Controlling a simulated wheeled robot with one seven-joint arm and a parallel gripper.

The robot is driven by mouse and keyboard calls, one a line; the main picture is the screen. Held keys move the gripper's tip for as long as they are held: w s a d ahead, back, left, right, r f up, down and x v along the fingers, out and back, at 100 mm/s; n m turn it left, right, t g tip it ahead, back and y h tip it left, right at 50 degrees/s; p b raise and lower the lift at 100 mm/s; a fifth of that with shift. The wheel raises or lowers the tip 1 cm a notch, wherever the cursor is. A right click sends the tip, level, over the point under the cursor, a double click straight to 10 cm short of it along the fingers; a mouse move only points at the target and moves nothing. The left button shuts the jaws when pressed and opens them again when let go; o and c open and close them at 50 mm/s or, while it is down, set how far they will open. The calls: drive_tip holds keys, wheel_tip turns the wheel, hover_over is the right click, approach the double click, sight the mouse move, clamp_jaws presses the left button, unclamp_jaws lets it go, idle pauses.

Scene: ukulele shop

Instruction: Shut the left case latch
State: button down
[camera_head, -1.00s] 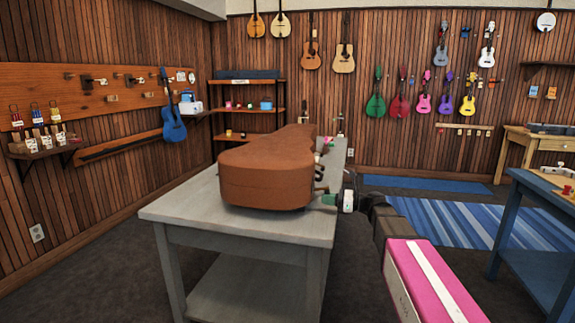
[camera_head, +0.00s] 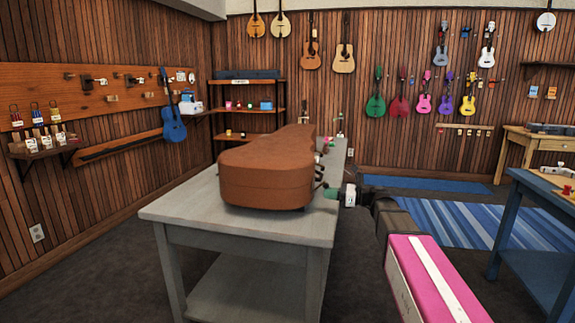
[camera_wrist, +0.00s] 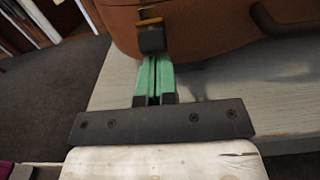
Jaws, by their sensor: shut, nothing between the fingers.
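The brown ukulele case (camera_head: 265,178) lies closed on the grey table, its latch side facing right. In the wrist view the case (camera_wrist: 210,28) fills the top, with a latch (camera_wrist: 151,40) made of a dark tab below a brass-coloured piece (camera_wrist: 149,22). I cannot tell whether the latch is fastened. My gripper (camera_head: 330,193) is beside the case's right side near its close end. In the wrist view my gripper's green fingers (camera_wrist: 154,62) are together and empty, their tips right at the lower end of the dark tab. I cannot tell whether they touch it.
The grey workbench (camera_head: 190,212) has bare top around the case's near end. A dark case handle (camera_wrist: 292,24) is right of the latch in the wrist view. A blue table (camera_head: 520,187) stands to the right, with open floor and a striped rug (camera_head: 450,222) between.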

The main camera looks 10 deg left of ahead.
drive_tip(key=shift+d+r, duration=0.1)
drive_tip(key=shift+r, duration=0.05)
drive_tip(key=d+r, duration=0.2)
drive_tip(key=d, duration=0.7)
drive_tip(key=shift+s+d, duration=0.2)
drive_tip(key=shift+d, duration=0.2)
idle(1.1)
drive_tip(key=s+d+f+n+h, duration=0.2)
drive_tip(key=s+f+n+h, duration=0.25)
drive_tip(key=f, duration=0.65)
drive_tip(key=s+d+f+n+h, duration=0.25)
drive_tip(key=s+f+h, duration=0.2)
drive_tip(key=f, duration=0.75)
drive_tip(key=s+d+f+n+h, duration=0.9)
drive_tip(key=f+n, duration=0.2)
drive_tip(key=shift+s+d+f+g, duration=0.2)
drive_tip(key=shift+d+f+g, duration=0.05)
drive_tip(key=shift+d+g, duration=0.05)
